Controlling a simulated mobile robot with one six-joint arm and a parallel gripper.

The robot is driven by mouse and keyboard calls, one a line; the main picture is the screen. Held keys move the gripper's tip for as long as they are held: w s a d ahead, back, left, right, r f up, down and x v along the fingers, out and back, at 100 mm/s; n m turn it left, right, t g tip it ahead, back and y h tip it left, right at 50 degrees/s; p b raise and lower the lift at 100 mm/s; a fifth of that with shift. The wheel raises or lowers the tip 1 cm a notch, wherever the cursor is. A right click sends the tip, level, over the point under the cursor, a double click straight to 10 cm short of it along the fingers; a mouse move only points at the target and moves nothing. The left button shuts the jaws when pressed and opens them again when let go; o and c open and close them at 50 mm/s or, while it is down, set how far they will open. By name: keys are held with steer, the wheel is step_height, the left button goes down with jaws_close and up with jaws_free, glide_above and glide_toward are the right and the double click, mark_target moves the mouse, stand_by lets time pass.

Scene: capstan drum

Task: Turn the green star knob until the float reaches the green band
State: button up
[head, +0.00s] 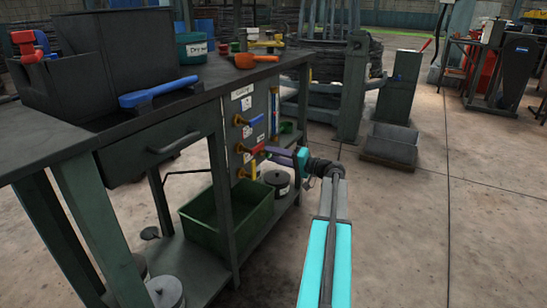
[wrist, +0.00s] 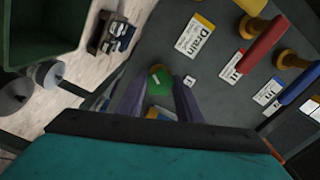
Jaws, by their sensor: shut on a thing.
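The green star knob (wrist: 160,78) shows in the wrist view between the two purple fingers of my gripper (wrist: 157,90). The gripper is shut on it, and the fingers hide its sides. In the head view my gripper (head: 281,153) reaches the end of the workbench panel from the right. A small green piece (head: 286,127) shows just above it there. A narrow upright strip (head: 275,112) with blue and yellow parts stands at the panel's right edge. I cannot make out the float or the green band.
Yellow, red (wrist: 265,40) and blue (wrist: 299,82) levers with labels, one reading "Drain" (wrist: 195,35), sit close to the right of my gripper in the wrist view. A green bin (head: 228,212) is on the lower shelf. Open floor lies to the right.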

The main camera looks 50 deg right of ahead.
steer(key=o, duration=1)
steer(key=shift+o, duration=0.2)
steer(key=shift+s, duration=0.1)
steer(key=p+v, duration=0.3)
steer(key=v, duration=1)
steer(key=shift+s+p, duration=0.3)
steer(key=shift+p, duration=0.1)
steer(key=shift+s+f, duration=0.1)
steer(key=shift+s, duration=0.05)
